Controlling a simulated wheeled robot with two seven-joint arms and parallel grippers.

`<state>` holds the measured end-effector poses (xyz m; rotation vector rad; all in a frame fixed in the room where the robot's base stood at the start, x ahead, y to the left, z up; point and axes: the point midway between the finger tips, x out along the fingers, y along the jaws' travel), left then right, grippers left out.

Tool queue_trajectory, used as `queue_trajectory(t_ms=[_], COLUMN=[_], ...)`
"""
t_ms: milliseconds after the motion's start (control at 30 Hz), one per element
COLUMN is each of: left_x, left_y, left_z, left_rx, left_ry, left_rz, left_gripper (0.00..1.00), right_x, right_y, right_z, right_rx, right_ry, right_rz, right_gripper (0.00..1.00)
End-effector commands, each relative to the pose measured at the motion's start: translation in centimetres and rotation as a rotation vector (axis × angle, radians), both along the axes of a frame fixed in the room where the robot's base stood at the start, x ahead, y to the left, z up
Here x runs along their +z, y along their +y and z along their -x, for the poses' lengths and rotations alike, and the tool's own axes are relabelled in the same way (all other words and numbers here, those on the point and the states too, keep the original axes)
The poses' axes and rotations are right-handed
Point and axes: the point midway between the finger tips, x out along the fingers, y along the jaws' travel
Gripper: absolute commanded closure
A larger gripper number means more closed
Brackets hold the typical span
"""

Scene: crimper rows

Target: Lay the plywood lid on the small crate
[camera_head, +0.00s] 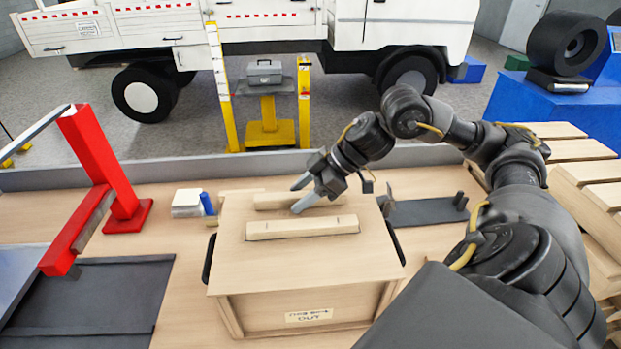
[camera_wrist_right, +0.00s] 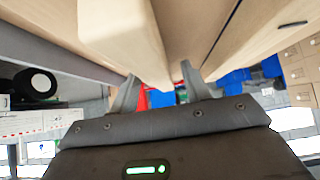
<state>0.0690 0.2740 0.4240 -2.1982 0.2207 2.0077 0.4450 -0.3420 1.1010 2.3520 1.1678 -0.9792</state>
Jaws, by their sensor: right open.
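The plywood lid (camera_head: 300,262) lies on top of the small wooden crate (camera_head: 300,308), its front edge jutting a little over the crate's front wall. My left gripper is not in view.
A red stand (camera_head: 103,165) and a dark mat (camera_head: 95,305) are on the left of the bench. A white block (camera_head: 187,203) and a blue item (camera_head: 207,203) lie behind the crate's left side. A dark plate (camera_head: 425,211) lies to the right; wooden crates (camera_head: 585,172) stand farther right.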

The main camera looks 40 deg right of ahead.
Motion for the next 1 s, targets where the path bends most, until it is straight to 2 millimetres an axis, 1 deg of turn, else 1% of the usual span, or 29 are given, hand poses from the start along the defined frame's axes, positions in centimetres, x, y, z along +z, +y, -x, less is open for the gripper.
queue_trajectory(t_ms=[67, 400, 600, 800, 1000], left_x=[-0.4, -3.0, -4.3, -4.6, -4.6], left_y=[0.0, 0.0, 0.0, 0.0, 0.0], left_z=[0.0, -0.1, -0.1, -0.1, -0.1], left_rx=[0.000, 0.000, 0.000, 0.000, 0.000], left_ry=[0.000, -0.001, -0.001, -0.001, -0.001], left_rz=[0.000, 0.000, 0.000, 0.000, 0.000], left_gripper=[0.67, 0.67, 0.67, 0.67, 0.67], right_x=[0.5, 4.4, 6.3, 7.3, 7.5], right_y=[-0.6, -4.0, -5.3, -5.8, -5.9], right_z=[0.3, 2.9, 3.9, 4.4, 4.4], right_rx=[-0.002, -0.006, -0.004, -0.001, -0.001], right_ry=[-0.002, -0.002, -0.002, -0.001, -0.002], right_rz=[0.003, 0.005, 0.003, 0.000, -0.001], right_gripper=[0.53, 0.53, 0.53, 0.53, 0.53])
